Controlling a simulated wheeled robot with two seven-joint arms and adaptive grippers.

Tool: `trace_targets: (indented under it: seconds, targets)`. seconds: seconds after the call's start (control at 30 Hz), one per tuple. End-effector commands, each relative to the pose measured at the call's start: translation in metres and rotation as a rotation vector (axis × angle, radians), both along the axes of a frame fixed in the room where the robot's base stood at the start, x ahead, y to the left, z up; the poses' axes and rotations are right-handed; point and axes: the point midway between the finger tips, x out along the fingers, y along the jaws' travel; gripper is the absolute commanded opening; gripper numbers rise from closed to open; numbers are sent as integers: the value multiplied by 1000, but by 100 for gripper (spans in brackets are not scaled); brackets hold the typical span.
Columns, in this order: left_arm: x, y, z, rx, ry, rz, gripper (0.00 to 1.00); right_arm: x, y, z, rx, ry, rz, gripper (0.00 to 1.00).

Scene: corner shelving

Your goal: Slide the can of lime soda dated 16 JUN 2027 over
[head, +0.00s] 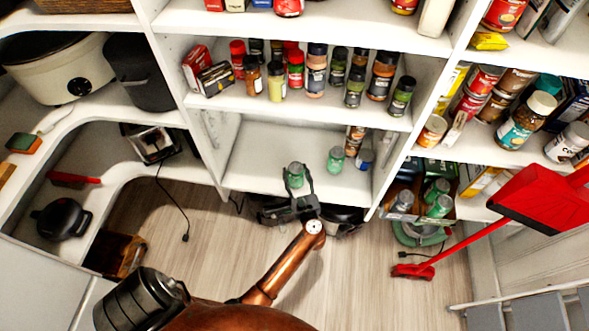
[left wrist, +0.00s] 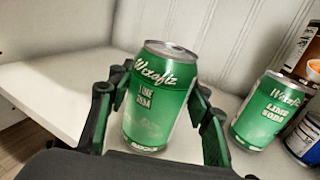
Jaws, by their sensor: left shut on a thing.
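A green can of lime soda (head: 295,174) stands upright near the front of the middle low shelf (head: 262,153). In the left wrist view this can (left wrist: 158,98) is between the two fingers of my left gripper (left wrist: 155,112), which is shut on it. My left gripper (head: 296,190) also shows in the head view, reaching in from the front. A second green lime soda can (head: 335,159) stands apart to the right, and it also shows in the left wrist view (left wrist: 268,112). No date is readable on either can. My right gripper is not in view.
Right of the second can stand a brown jar (head: 354,140) and a blue can (head: 364,159). Spice jars (head: 316,72) line the shelf above. The low shelf is bare left of the held can. A red dustpan (head: 543,207) stands at the right.

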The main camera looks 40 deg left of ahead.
Motion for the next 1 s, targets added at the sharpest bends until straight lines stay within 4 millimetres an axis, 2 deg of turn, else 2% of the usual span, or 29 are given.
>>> trace_targets:
  seconds: [0.43, 0.47, 0.73, 1.0]
  targets:
    - [-3, -3, 0, 0, 0, 0, 9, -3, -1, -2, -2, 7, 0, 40]
    - [-3, -3, 0, 0, 0, 0, 46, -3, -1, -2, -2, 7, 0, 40]
    - [-3, -3, 0, 0, 0, -1, 65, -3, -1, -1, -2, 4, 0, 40]
    - [-3, -3, 0, 0, 0, -1, 66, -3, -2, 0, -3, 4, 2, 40]
